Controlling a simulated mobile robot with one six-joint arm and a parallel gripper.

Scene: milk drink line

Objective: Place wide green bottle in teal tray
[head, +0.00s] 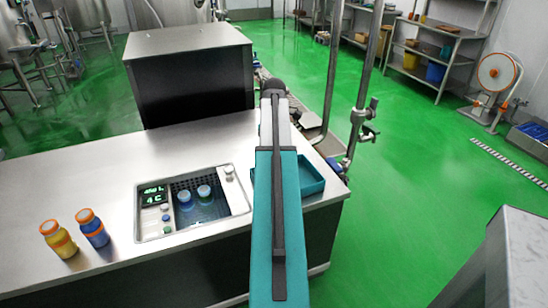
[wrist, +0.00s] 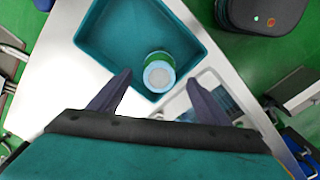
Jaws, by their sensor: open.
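The wide green bottle (wrist: 158,70) with a pale blue cap shows in the wrist view, seen from above. It appears to stand inside the teal tray (wrist: 115,25), near the corner closest to my gripper (wrist: 160,90). My gripper is open, its two dark fingers spread on either side below the bottle, with nothing between the tips. In the head view, the teal tray (head: 312,183) sits at the right end of the counter, partly hidden by my arm. The bottle and my gripper are hidden behind my arm there.
A chiller well (head: 222,212) with two capped bottles is set in the steel counter (head: 110,185). A yellow bottle (head: 59,240) and a blue bottle (head: 93,229), both orange-capped, stand at the left. A dark box-shaped machine (head: 190,85) stands behind. Pipes rise beyond the tray.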

